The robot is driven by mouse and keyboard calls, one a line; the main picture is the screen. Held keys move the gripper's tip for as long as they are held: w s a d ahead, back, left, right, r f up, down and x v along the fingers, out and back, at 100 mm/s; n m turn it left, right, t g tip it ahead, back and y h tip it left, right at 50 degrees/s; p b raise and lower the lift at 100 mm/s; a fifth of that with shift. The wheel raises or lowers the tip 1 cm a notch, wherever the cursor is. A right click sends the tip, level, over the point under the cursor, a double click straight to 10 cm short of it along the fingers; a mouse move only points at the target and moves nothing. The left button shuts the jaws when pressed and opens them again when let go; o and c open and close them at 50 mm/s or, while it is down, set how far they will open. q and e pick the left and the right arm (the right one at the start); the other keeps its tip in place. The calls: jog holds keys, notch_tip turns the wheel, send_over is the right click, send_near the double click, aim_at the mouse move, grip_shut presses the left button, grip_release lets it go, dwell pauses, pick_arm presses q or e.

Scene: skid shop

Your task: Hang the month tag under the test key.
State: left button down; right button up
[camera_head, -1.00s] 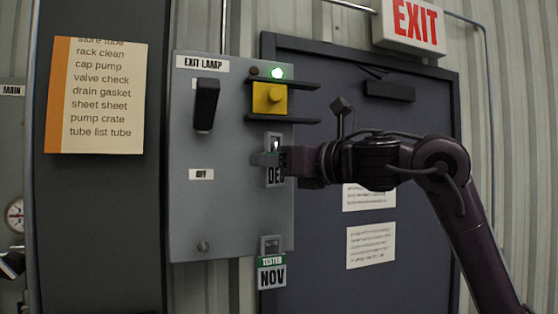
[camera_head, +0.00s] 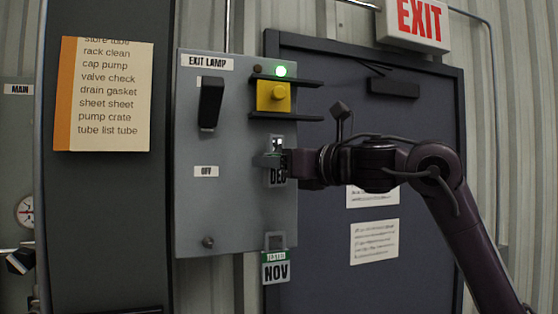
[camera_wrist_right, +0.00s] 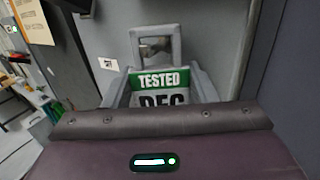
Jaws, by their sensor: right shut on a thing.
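The month tag, marked TESTED and DEC (camera_wrist_right: 160,88), is upright between the fingers of my right gripper (camera_head: 273,161). In the head view the tag (camera_head: 278,179) is partly covered by the fingers. Its square loop (camera_wrist_right: 155,45) stands above the fingers, close to the grey panel; a dark shape shows inside it, and I cannot tell whether a peg passes through. The yellow test key (camera_head: 273,96) sits between two dark guard bars, directly above the loop. My left gripper is not in view.
A NOV tag (camera_head: 275,270) hangs at the panel's lower edge, below my right gripper. A dark door (camera_head: 330,80) stands behind my right arm.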

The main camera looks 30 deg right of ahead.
jog(key=shift+w+f, duration=0.15)
jog(key=shift+f, duration=0.2)
jog(key=o, duration=0.8)
jog(key=shift+o, duration=1.1)
jog(key=shift+a, duration=0.1)
jog(key=shift+o, duration=0.4)
jog(key=shift+a+r, duration=0.2)
jog(key=shift+d, duration=0.2)
jog(key=shift+s, duration=0.25)
